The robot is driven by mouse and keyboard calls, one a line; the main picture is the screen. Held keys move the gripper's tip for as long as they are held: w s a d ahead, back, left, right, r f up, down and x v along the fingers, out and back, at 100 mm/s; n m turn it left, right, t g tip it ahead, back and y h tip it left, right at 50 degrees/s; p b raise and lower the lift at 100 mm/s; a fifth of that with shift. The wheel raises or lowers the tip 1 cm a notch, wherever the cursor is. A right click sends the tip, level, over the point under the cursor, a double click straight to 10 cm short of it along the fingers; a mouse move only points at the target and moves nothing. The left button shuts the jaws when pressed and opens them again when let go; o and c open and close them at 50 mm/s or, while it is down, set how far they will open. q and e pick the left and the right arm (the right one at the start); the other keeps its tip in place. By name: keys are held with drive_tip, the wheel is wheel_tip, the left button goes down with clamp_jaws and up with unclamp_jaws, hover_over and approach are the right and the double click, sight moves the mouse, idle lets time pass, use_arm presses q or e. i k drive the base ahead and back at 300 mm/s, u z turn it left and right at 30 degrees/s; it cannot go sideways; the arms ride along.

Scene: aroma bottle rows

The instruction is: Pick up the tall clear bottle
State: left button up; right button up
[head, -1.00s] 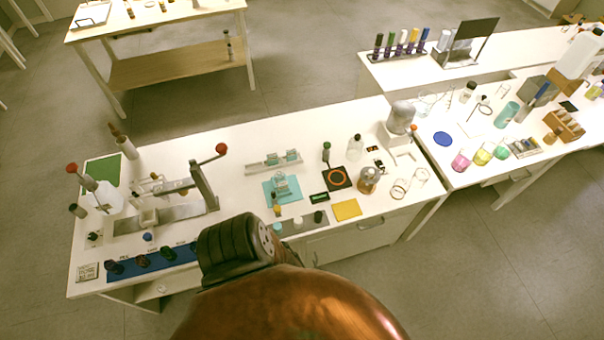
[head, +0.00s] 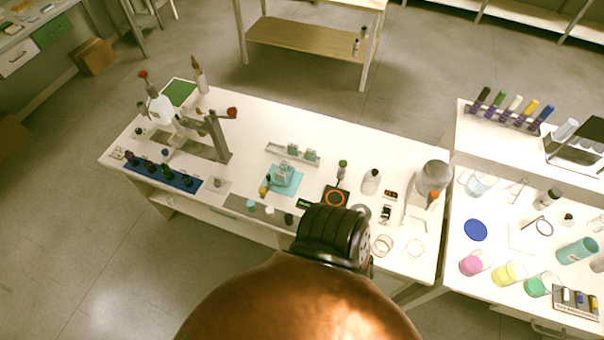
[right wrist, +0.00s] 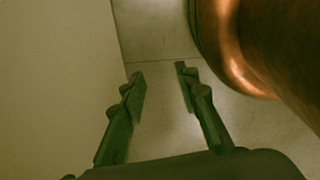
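A clear bottle with a dark cap (head: 371,181) stands upright on the white bench (head: 330,143), left of the grey-domed device. I cannot tell for sure whether it is the tall clear bottle. A white translucent bottle (head: 160,108) stands at the bench's left end, beside a red-knobbed stand. My right gripper (right wrist: 160,80) is open and empty in the right wrist view, with bare floor behind its fingers and no bottle near. Neither gripper's fingers show in the head view. My copper and black arm covers part of the bench's front edge there.
A blue mat (head: 148,174) with several dark bottles lies at the front left. A teal pad (head: 287,184) lies mid-bench. The grey-domed device (head: 434,178) stands at the right end. A second bench (head: 505,245) carries coloured beakers. A pale panel (right wrist: 55,80) lies left of my right gripper.

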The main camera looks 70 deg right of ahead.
sight(284, 165)
drive_tip(key=z, duration=1.3)
